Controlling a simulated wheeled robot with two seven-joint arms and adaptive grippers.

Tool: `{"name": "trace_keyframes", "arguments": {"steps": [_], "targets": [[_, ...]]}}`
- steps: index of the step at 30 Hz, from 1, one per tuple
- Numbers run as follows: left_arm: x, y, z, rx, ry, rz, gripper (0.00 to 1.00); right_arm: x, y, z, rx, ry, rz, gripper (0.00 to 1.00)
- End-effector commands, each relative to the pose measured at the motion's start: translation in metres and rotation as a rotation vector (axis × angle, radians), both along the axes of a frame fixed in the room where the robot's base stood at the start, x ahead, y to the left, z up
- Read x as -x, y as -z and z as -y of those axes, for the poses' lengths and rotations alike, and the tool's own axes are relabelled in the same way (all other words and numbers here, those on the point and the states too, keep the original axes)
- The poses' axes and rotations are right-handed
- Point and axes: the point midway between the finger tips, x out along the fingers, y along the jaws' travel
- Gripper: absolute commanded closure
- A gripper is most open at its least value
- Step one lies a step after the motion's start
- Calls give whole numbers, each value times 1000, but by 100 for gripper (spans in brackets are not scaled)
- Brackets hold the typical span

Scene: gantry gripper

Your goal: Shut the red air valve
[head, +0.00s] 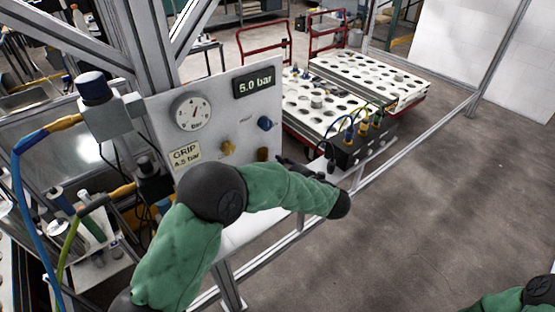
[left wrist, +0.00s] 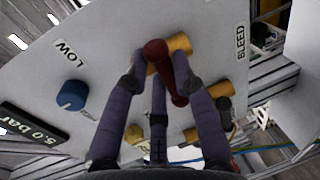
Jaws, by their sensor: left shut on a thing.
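The red air valve handle (left wrist: 156,51) shows in the left wrist view, on a brass fitting (left wrist: 180,43) on the white panel (left wrist: 115,50). Its red lever slants down between my fingers. My left gripper (left wrist: 165,72) has its purple fingers closed around this red handle. In the head view my green left forearm reaches across in front of the panel (head: 170,115) and covers its lower right, and the red handle cannot be made out there. My right arm shows only at the bottom right corner, and its gripper is out of the picture.
The panel carries a round gauge (head: 192,111), a 5.0 bar display (head: 254,83), a blue knob (head: 265,123) and a brass knob (head: 228,147). Blue and yellow hoses hang at left. Carts with holed white tops (head: 330,95) stand behind. Floor at right is clear.

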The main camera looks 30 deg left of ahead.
Motion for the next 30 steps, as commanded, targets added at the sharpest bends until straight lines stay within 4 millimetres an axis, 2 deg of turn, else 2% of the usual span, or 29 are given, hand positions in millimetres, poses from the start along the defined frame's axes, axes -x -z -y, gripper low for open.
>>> {"name": "trace_keyframes", "arguments": {"steps": [6,21,22,24,30], "targets": [[1,5,1,-21,1,-68,100,0,-8,0,0,0,0,60],[1,8,1,-27,3,-88,100,0,-9,0,0,0,0,60],[1,8,1,-27,3,-88,67,0,-9,0,0,0,0,60],[1,8,2,-27,4,-87,52,0,-9,0,0,0,0,60],[0,7,2,-27,6,-84,52,0,-9,0,0,0,0,60]]}}
